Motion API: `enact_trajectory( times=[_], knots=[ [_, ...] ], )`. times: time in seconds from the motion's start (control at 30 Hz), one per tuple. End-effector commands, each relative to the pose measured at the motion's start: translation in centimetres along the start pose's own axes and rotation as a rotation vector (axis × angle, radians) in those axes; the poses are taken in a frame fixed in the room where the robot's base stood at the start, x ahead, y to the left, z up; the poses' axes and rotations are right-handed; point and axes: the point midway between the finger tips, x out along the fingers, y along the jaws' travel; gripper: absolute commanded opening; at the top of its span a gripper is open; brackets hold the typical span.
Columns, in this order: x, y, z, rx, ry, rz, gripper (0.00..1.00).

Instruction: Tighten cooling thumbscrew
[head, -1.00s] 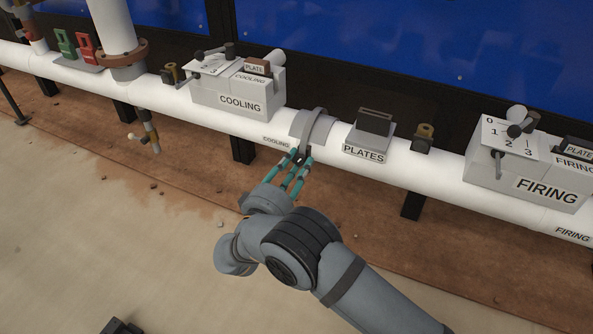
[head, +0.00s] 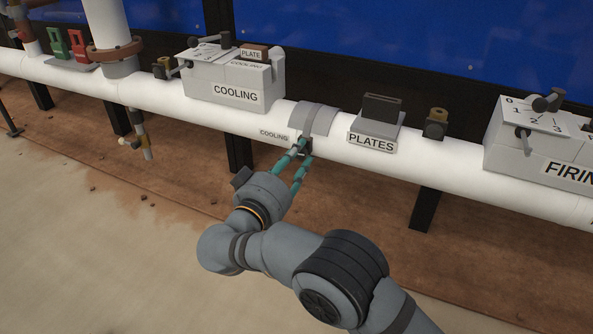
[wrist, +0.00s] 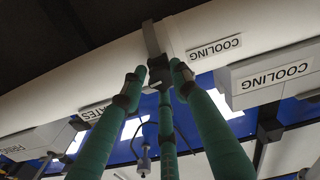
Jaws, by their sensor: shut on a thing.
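A grey clamp band (head: 316,117) wraps the white pipe to the right of a small COOLING label (head: 274,135). The cooling thumbscrew is a small dark piece under the band, and it shows in the wrist view (wrist: 158,68). My gripper (head: 303,150) has teal fingers and reaches up to it from the front and below. In the wrist view, my gripper's fingertips (wrist: 158,76) close around the dark thumbscrew from several sides. The fingers partly hide it in the head view. I cannot tell how tight the screw is.
A COOLING box (head: 236,95) stands on the pipe to the left. A PLATES holder (head: 372,141) and a small brass-topped fitting (head: 436,122) are to the right, then a FIRING box (head: 560,165). A thin fitting (head: 143,135) hangs below the pipe. The floor in front is open.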

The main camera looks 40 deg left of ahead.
Motion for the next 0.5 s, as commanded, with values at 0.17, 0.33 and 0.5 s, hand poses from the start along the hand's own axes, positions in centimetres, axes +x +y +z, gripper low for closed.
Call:
enact_trajectory(
  times=[0.17,0.33,0.5],
  knots=[
    [0.01,-0.12,1.06,0.081,-0.013,0.006,0.03],
    [-0.02,-0.13,0.89,0.124,-0.013,0.005,0.03],
    [-0.04,-0.12,0.76,0.142,-0.013,0.004,0.03]
  ],
)
